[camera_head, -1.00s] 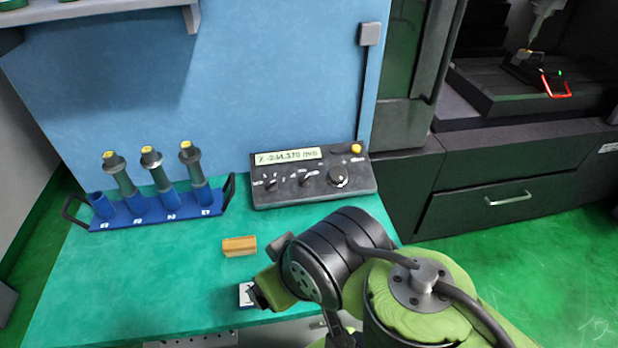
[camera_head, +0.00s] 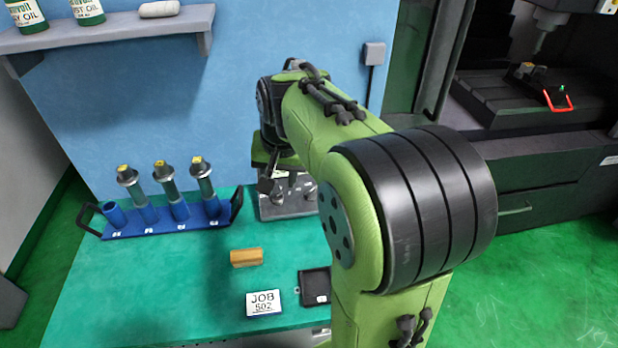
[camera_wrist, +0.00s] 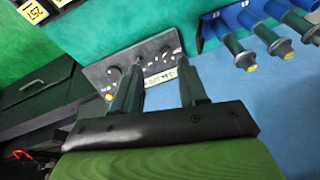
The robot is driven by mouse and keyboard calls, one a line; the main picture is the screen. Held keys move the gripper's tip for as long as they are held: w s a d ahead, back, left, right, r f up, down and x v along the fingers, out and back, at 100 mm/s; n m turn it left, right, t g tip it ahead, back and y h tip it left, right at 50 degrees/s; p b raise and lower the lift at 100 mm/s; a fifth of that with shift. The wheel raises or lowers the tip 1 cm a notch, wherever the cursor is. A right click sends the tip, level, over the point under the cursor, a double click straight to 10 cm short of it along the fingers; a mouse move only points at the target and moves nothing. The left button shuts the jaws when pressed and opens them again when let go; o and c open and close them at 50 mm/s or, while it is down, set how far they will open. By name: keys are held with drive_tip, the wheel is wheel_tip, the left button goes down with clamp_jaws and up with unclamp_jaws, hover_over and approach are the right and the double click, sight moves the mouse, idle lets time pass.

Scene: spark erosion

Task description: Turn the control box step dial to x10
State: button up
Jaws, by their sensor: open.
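The grey control box (camera_head: 285,205) stands at the back of the green bench, largely hidden by my arm in the head view. In the wrist view the control box (camera_wrist: 98,75) shows its display (camera_wrist: 163,80), an orange button (camera_wrist: 109,97) and a row of dials, including a large dial (camera_wrist: 116,73) and a smaller dial (camera_wrist: 166,50). I cannot read the dial labels or settings, nor tell which is the step dial. My gripper (camera_wrist: 160,65) is open and empty, its fingers over the box's face. In the head view my gripper (camera_head: 267,183) is at the box's left side.
A blue rack (camera_head: 165,222) with several tool holders stands left of the box. A tan block (camera_head: 246,257), a JOB card (camera_head: 263,302) and a black tray (camera_head: 315,286) lie in front. A shelf (camera_head: 110,35) overhangs at the upper left. The bench's left front is clear.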

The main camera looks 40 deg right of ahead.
drive_tip(key=w+d+f+m+y+p, duration=0.1)
drive_tip(key=w+d+f+m+p, duration=0.2)
drive_tip(key=d, duration=0.6)
drive_tip(key=w+d+f+m+y, duration=0.1)
drive_tip(key=w+d+f+m, duration=0.35)
drive_tip(key=d, duration=0.55)
drive_tip(key=x, duration=0.5)
drive_tip(key=s+x, duration=0.1)
drive_tip(key=x, duration=1)
drive_tip(key=shift+s+d+f, duration=0.15)
drive_tip(key=shift+d+f, duration=0.1)
drive_tip(key=shift+f, duration=0.1)
clamp_jaws()
